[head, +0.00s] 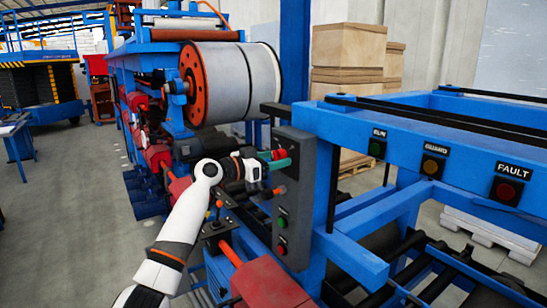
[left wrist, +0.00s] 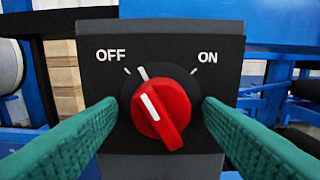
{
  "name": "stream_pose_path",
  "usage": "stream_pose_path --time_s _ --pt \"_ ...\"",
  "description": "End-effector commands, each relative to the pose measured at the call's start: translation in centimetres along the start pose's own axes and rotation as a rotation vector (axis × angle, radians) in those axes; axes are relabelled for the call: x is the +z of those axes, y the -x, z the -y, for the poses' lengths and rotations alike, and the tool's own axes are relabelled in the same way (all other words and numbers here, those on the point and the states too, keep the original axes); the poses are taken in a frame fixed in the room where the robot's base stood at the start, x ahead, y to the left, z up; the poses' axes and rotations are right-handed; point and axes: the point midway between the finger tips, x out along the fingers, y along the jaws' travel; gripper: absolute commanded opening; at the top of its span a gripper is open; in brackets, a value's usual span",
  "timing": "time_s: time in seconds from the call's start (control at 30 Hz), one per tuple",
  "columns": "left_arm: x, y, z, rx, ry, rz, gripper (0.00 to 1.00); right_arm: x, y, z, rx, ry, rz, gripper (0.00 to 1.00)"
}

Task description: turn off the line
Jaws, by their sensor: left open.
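A red rotary knob (left wrist: 162,112) sits on a dark control panel (left wrist: 225,60) between the marks OFF and ON in the left wrist view. Its white pointer line leans up and slightly left, between the two marks and nearer OFF. My left gripper (head: 279,164) is at the upper part of the control panel (head: 299,225) in the head view. Its green fingers are open, one on each side of the knob (left wrist: 160,104), with a visible gap on both sides. My right gripper is not in view.
Below the knob the panel has a green button (head: 282,222) and a red button (head: 281,249). A blue frame (head: 420,115) on the right carries lamps, including FAULT (head: 506,191). A large roll (head: 235,80) stands behind. Grey floor (head: 75,190) is clear at left.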

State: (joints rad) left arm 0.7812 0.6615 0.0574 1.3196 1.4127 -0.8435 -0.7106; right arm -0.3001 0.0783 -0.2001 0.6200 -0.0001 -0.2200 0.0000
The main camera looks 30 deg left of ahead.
Motion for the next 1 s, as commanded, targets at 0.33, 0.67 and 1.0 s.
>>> stream_pose_path --time_s 0.33,0.67,1.0 --pt "0.0 0.0 0.0 0.0 0.0 0.0 0.29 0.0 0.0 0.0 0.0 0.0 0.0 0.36" --pt "-0.2 0.0 0.0 -0.001 0.101 0.003 0.16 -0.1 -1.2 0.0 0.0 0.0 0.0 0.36" --pt "0.0 0.0 0.1 -0.001 0.311 0.001 0.16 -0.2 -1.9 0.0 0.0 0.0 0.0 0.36"
